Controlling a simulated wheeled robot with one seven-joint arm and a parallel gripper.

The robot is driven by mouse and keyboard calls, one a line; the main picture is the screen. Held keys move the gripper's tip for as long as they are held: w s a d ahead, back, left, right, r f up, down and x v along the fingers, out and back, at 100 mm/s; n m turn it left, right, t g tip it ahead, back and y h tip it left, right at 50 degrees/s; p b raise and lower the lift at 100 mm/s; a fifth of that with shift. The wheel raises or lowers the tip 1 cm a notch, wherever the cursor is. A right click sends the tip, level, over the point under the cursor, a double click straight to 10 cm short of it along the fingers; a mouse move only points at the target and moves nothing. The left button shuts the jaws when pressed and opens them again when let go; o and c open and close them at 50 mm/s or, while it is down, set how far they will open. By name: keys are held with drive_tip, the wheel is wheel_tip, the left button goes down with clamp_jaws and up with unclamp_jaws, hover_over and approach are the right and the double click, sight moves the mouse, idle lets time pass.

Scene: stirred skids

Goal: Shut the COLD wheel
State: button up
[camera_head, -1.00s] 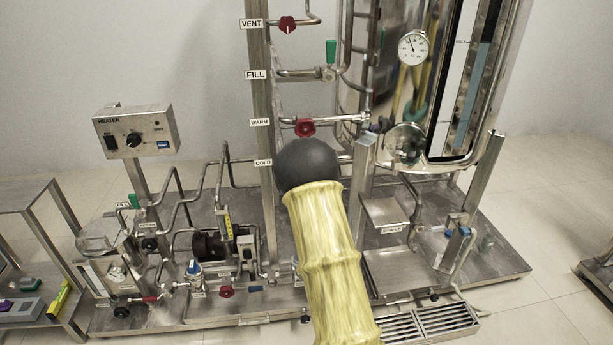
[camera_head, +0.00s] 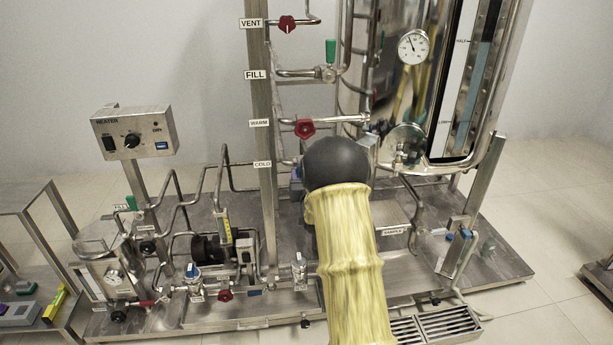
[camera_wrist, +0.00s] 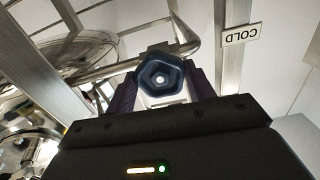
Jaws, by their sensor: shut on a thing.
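The COLD wheel (camera_wrist: 160,80) is a dark blue, several-sided handwheel with a pale hub in the wrist view. It sits on a steel pipe, beside the upside-down COLD label (camera_wrist: 241,34). My gripper (camera_wrist: 161,88) has one dark finger on each side of the wheel and is shut on it. In the head view the COLD label (camera_head: 263,164) is on the upright post. My dark wrist and yellow-sleeved arm stand just right of it and hide most of the wheel and my fingers. How far the wheel is turned cannot be told.
The red WARM wheel (camera_head: 304,128) is close above my wrist, with the green FILL handle (camera_head: 331,50) and red VENT wheel (camera_head: 287,24) higher up. The steel tank (camera_head: 408,95) stands to the right. Pipes and the upright post (camera_head: 262,100) are close on the left.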

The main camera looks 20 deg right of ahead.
drive_tip(key=shift+f, duration=0.15)
drive_tip(key=o, duration=1)
drive_tip(key=shift+c, duration=0.2)
drive_tip(key=p+v, duration=0.2)
drive_tip(key=v, duration=1.5)
drive_tip(key=shift+s, duration=0.2)
